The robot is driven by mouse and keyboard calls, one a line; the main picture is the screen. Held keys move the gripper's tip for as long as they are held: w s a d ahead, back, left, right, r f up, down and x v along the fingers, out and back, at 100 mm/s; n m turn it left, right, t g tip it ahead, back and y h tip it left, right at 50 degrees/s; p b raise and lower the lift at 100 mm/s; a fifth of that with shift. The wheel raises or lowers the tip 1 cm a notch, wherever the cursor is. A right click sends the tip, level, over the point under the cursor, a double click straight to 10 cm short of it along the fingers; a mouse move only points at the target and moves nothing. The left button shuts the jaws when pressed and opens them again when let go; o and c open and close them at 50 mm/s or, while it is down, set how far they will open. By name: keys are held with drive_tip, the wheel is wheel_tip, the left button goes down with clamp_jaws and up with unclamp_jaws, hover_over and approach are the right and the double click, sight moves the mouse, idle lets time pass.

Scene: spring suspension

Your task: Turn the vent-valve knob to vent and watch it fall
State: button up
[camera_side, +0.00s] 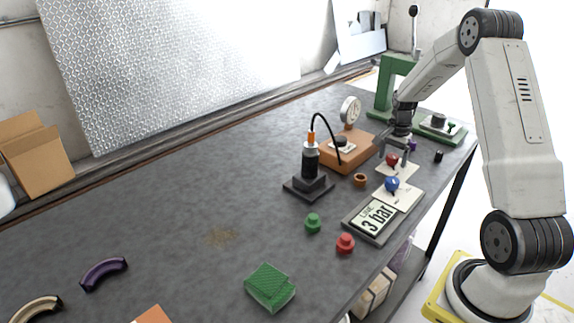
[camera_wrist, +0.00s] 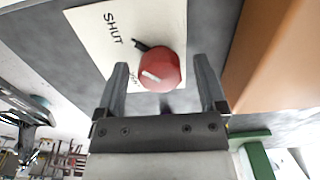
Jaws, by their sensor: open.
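A red knob (camera_wrist: 158,69) sits on a cream plate (camera_wrist: 95,22) marked SHUT; a second label beside the knob is partly hidden. The knob has a white mark, and a black tab sticks out beside it towards SHUT. My gripper (camera_wrist: 162,85) is open, its fingers apart on either side of the knob's near edge; I cannot tell if they touch it. In the side view, my gripper (camera_side: 393,148) is low over the red knob (camera_side: 392,160). A black cylinder with an orange top (camera_side: 310,160) stands upright on a dark base, with a black hose curving from it.
An orange block (camera_side: 340,157) with a round gauge (camera_side: 350,110) is left of my gripper. A blue knob (camera_side: 392,184) and a display (camera_side: 376,217) reading LINE 3 bar are in front. A green press (camera_side: 385,95) stands behind. The bench's left middle is mostly clear.

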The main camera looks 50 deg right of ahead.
drive_tip(key=shift+f, duration=0.2)
clamp_jaws()
